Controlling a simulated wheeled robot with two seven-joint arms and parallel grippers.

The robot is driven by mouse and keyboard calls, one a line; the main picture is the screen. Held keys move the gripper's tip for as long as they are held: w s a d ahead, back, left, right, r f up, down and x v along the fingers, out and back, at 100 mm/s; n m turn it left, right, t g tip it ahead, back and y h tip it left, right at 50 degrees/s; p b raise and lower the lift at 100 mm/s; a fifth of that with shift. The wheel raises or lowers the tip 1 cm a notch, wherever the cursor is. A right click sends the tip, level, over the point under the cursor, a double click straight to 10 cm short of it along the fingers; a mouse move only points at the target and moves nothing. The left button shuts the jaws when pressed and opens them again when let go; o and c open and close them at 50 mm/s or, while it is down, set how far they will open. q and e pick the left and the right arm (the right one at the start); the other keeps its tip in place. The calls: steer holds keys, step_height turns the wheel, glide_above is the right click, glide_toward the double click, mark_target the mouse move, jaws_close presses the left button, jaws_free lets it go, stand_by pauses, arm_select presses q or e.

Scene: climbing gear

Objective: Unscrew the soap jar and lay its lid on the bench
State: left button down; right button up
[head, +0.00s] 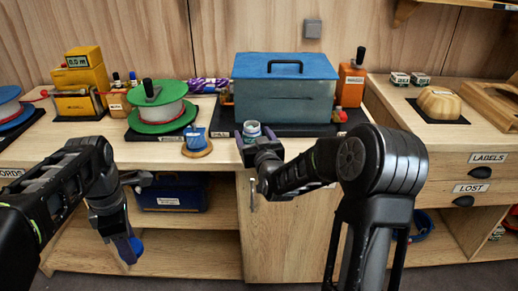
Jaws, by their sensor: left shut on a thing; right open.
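The soap jar (252,129), small and pale with a greyish-green top, stands near the front edge of the bench (225,158). I cannot make out a separate lid on it. My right gripper (256,138) is open at the jar, its fingers near the jar's two sides; its lower part is hidden. Whether they touch it is unclear. My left gripper (131,246) hangs low in front of the bench, below the top, pointing down. It is shut on a small blue thing (137,246), mostly hidden by the fingers; I cannot tell if this is the lid.
A blue cup-like thing (196,138) on a round wooden base stands left of the jar. A blue-lidded metal box (284,98) is behind it, a green spool (157,108) further left. Drawers (477,172) are at right.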

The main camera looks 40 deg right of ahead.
arm_select(q)
steer(key=shift+f+b, duration=0.45)
steer(key=shift+f, duration=0.1)
arm_select(e)
steer(key=v, duration=1)
steer(key=shift+a, duration=0.1)
steer(key=s+a+f+n+g+y, duration=0.1)
steer(key=a+f+g+y, duration=0.25)
steer(key=a+f, duration=0.75)
steer(key=s+a+f+g+y, duration=0.3)
steer(key=a+f, duration=0.5)
steer(key=f, duration=0.7)
steer(key=s+a+f+n+g+y, duration=0.1)
steer(key=s+a+f+g, duration=0.3)
steer(key=s+a+f, duration=0.4)
steer(key=s+a+f+g+y, duration=0.3)
steer(key=s+a+f+g, duration=0.2)
steer(key=s, duration=0.8)
steer(key=a+f, duration=0.3)
steer(key=a, duration=0.1)
steer(key=shift+n, duration=0.4)
steer(key=shift+a, duration=0.1)
